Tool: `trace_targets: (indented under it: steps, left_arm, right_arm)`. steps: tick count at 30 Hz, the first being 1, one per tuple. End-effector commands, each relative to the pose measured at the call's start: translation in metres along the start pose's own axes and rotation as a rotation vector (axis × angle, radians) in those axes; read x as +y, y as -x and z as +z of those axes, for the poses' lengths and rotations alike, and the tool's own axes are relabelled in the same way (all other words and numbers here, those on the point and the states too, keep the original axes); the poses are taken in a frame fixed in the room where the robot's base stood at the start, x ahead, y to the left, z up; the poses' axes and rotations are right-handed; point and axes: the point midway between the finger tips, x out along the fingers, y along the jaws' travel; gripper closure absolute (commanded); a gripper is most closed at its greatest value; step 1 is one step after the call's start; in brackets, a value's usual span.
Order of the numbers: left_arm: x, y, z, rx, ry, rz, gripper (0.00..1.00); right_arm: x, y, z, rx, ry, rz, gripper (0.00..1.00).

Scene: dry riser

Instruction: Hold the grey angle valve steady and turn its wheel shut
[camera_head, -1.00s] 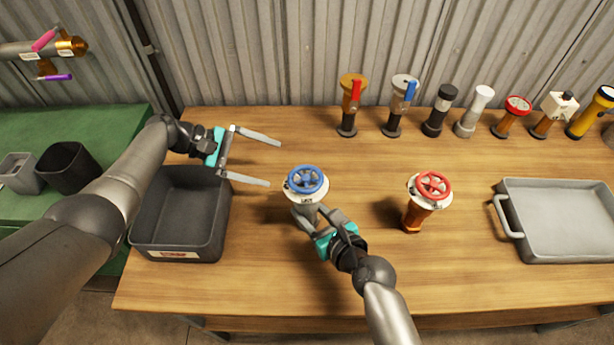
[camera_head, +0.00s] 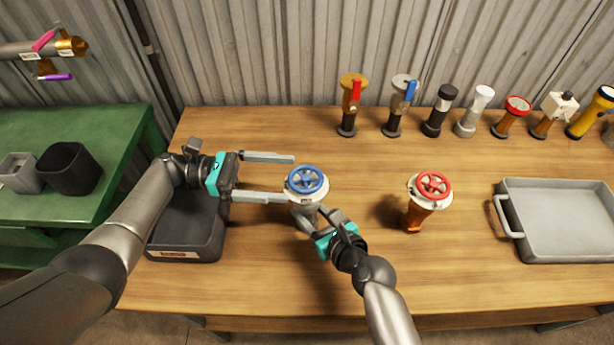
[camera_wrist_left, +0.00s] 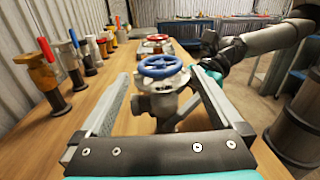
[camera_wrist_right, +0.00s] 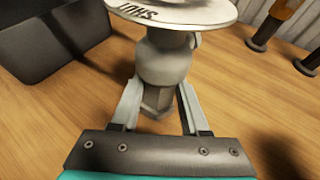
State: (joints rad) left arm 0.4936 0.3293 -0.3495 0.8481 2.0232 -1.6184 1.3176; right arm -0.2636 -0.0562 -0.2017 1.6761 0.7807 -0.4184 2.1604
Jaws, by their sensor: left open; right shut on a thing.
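The grey angle valve (camera_head: 305,208) stands upright on the wooden bench, with a blue wheel (camera_head: 307,180) above a white disc. My right gripper (camera_head: 310,222) is shut on the valve's grey body, below the disc; the right wrist view shows its fingers on both sides of the lower body (camera_wrist_right: 160,90). My left gripper (camera_head: 290,178) is open and empty to the left of the wheel, its fingers pointing right toward it. In the left wrist view the blue wheel (camera_wrist_left: 160,66) appears ahead, between the two spread fingers.
An orange valve with a red wheel (camera_head: 433,186) stands to the right. A grey tray (camera_head: 520,235) lies further right and a dark bin (camera_head: 185,245) sits under my left arm. Several valves and torches, such as a black one (camera_head: 440,110), line the back.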

Motion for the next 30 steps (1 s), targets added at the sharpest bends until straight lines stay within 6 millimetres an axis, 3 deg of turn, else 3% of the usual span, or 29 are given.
trace_targets:
  steps: [3,9,21,30]
  left_arm:
    - [-0.001,-0.025,0.001,-0.002,-0.001,-0.003,0.00]
    - [0.000,-0.051,0.000,0.000,0.000,-0.001,0.00]
    - [0.000,-0.059,0.000,0.001,0.000,0.000,0.00]
    - [0.000,-0.059,0.000,0.001,0.000,0.000,0.31]
  right_arm:
    - [-0.001,0.000,0.003,-0.005,0.000,-0.002,1.00]
    - [-0.001,0.000,0.003,-0.005,0.000,-0.002,1.00]
    - [-0.001,0.000,0.003,-0.005,0.000,-0.002,1.00]
    - [-0.001,0.000,0.003,-0.005,0.000,-0.002,1.00]
